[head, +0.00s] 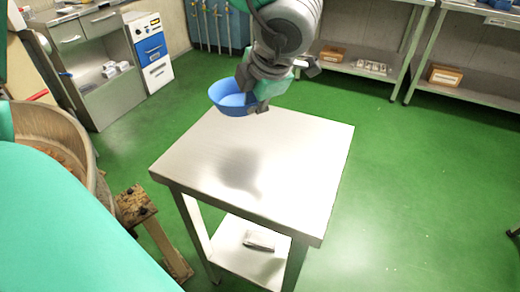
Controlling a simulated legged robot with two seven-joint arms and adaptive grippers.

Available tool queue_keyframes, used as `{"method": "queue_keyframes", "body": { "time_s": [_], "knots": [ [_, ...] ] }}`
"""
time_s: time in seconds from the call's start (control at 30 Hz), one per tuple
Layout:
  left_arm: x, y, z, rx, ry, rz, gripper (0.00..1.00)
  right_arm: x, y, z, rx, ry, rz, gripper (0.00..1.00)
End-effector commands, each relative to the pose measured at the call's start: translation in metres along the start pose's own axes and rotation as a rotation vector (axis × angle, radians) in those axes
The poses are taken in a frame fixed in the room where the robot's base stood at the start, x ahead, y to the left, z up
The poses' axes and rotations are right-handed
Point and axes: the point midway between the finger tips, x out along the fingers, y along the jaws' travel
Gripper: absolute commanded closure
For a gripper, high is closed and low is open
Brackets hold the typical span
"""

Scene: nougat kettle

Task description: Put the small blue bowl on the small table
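The small blue bowl (229,97) is held upright in the air over the far part of the small table (305,155). A soft shadow lies on the tabletop below, and a gap seems to separate the bowl from the surface. The small table has a bare metal top and a lower shelf. My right gripper is not in view.
A metal packet (259,240) lies on the lower shelf. A large round kettle (62,130) and a wooden stand (135,207) are at the left. Cabinets (95,60) and shelves with boxes (445,76) line the back. Green floor is clear at the right.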

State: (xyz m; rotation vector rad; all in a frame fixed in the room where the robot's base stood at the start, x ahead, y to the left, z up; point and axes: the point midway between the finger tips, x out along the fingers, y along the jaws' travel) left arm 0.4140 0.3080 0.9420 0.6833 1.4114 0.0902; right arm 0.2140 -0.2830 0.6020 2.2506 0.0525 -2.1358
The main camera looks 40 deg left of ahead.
Motion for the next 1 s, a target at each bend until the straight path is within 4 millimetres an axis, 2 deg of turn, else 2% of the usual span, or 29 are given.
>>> {"method": "queue_keyframes", "body": {
  "time_s": [0.03, 0.2, 0.43, 0.63, 1.0],
  "knots": [
    [0.01, -0.001, -0.003, 0.0, 0.004, 0.003, 1.0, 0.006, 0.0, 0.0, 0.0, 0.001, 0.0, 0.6],
    [0.036, -0.013, -0.004, 0.002, 0.005, 0.001, 1.0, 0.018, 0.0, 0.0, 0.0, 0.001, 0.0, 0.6],
    [0.056, -0.025, -0.003, 0.002, 0.003, 0.003, 1.0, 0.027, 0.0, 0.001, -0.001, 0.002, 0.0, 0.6],
    [0.084, -0.043, -0.002, 0.003, 0.004, 0.004, 1.0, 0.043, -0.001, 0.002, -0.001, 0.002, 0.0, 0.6],
    [0.089, -0.043, -0.003, 0.0, 0.001, 0.002, 1.0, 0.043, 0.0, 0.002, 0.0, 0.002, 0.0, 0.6]
  ]
}}
